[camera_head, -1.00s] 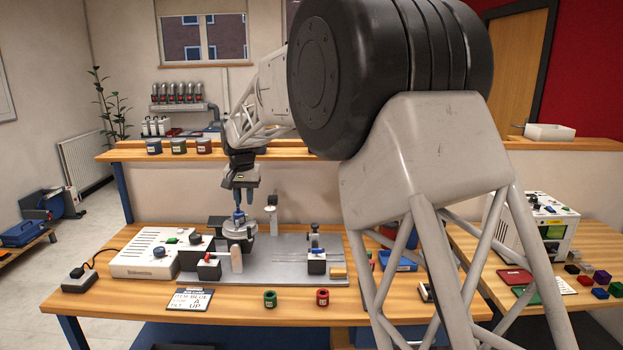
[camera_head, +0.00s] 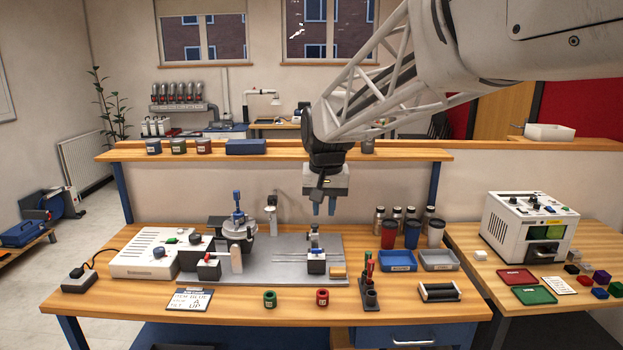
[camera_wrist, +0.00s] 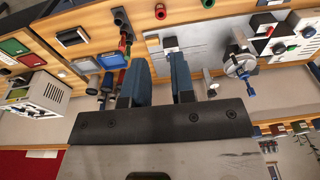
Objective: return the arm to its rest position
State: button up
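My gripper (camera_head: 325,208) hangs above the workbench (camera_head: 230,305), to the right of the marking fixture, with its fingers pointing down. Its two blue-grey fingers also show in the wrist view (camera_wrist: 161,85), spread apart with nothing between them. It is open and empty. A blue-topped part (camera_head: 238,205) stands upright in the round chuck (camera_head: 238,231) on the grey plate, to the left of the gripper and apart from it. My arm reaches in from the upper right.
A shelf (camera_head: 230,151) runs behind the gripper. Several tumblers stand at the back right of the bench, with two trays (camera_head: 440,261) in front. A green ring (camera_head: 269,299) and a red ring (camera_head: 322,297) are at the front. A white machine (camera_head: 527,228) stands on the right table.

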jog(key=s+d+f, duration=0.3)
jog(key=s+d, duration=0.2)
jog(key=s, duration=0.6)
jog(key=s+d+f, duration=0.3)
jog(key=s+d, duration=0.2)
jog(key=s, duration=0.6)
jog(key=s+d+f+t, duration=0.1)
jog(key=s+d+f, duration=0.2)
jog(key=s, duration=0.8)
jog(key=d, duration=0.2)
jog(key=shift+s+d+f, duration=0.2)
jog(key=shift+d, duration=0.2)
